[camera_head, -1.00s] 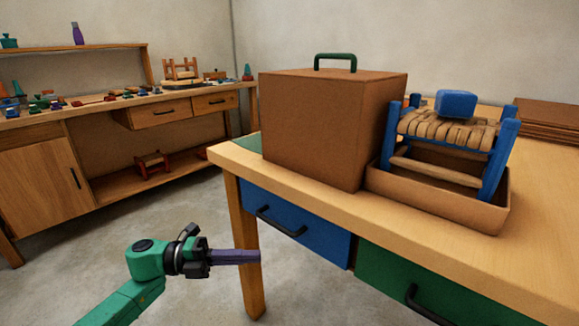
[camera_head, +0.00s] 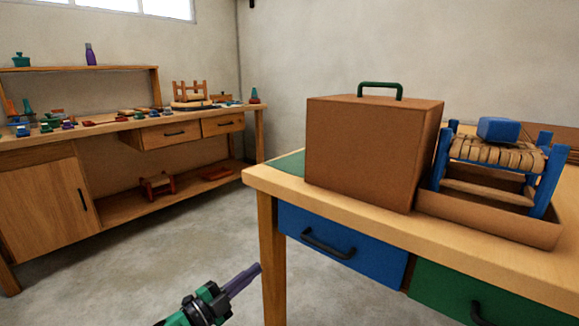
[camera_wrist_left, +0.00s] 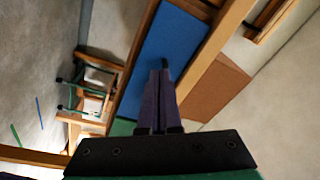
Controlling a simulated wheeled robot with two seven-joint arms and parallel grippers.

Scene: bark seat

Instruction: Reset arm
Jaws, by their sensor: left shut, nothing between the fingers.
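My left gripper (camera_head: 241,280) shows at the bottom of the head view, low in front of the near table's left leg. Its purple fingers are together, with nothing between them. In the left wrist view the same fingers (camera_wrist_left: 162,92) point up the picture, overlapping the blue drawer front (camera_wrist_left: 160,45) in the picture. Contact with the drawer does not show. My right gripper is not in view.
The near table (camera_head: 262,180) carries a brown box (camera_head: 365,150) with a green handle and a tray (camera_head: 490,225) holding a small blue-framed bark seat (camera_head: 495,152). A workbench (camera_head: 90,128) with small items stands at the left wall. Open floor lies between.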

